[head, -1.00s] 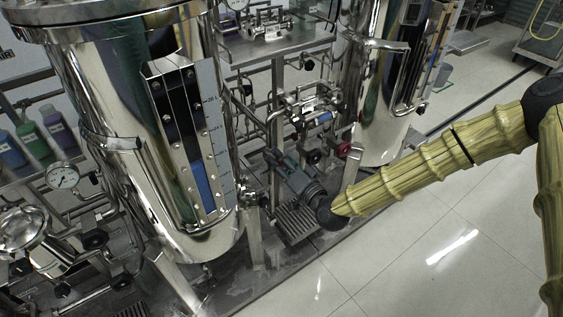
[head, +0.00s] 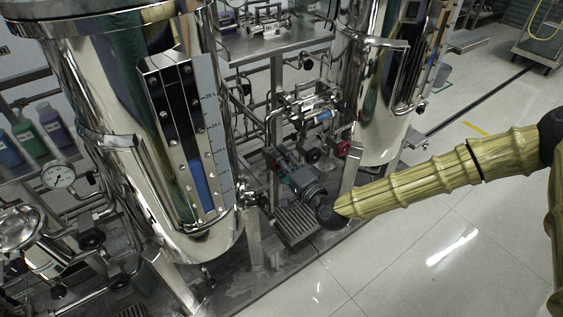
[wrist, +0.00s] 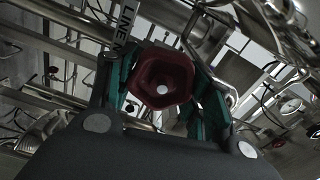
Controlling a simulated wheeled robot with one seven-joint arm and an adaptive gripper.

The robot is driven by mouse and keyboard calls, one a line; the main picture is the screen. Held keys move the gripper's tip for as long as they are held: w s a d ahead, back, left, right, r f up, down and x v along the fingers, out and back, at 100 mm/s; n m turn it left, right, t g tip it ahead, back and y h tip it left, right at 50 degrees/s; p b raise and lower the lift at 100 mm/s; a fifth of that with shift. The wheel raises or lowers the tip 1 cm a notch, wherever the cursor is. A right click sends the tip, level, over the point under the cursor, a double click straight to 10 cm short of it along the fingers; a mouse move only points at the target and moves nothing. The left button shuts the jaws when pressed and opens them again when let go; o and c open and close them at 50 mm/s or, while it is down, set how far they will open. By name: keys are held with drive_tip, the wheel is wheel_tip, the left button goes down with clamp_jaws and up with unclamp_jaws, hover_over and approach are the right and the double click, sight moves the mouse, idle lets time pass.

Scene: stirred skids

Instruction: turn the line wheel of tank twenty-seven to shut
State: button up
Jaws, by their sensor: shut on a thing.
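A dark red, lobed line wheel (wrist: 150,68) with a pale centre sits between my gripper's teal fingers in the wrist view. My gripper (head: 279,165) is shut on it, with a finger on either side. In the head view my gripper reaches in low among the pipes between two steel tanks, and the wheel it holds is hidden there. A label with "LINE" and a cut-off letter (wrist: 126,17) stands beside the wheel; the tank number cannot be read.
A large steel tank (head: 105,110) with a level gauge stands left, another tank (head: 377,100) behind right. Another red wheel (head: 343,148) and a dark wheel (head: 312,155) sit close to my gripper. Pipes crowd around it. The pale floor (head: 430,260) at right is clear.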

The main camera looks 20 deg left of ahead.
drive_tip(key=shift+s, duration=0.1)
drive_tip(key=o, duration=1.1)
drive_tip(key=shift+c, duration=0.2)
drive_tip(key=shift+d, duration=0.1)
drive_tip(key=v, duration=1.2)
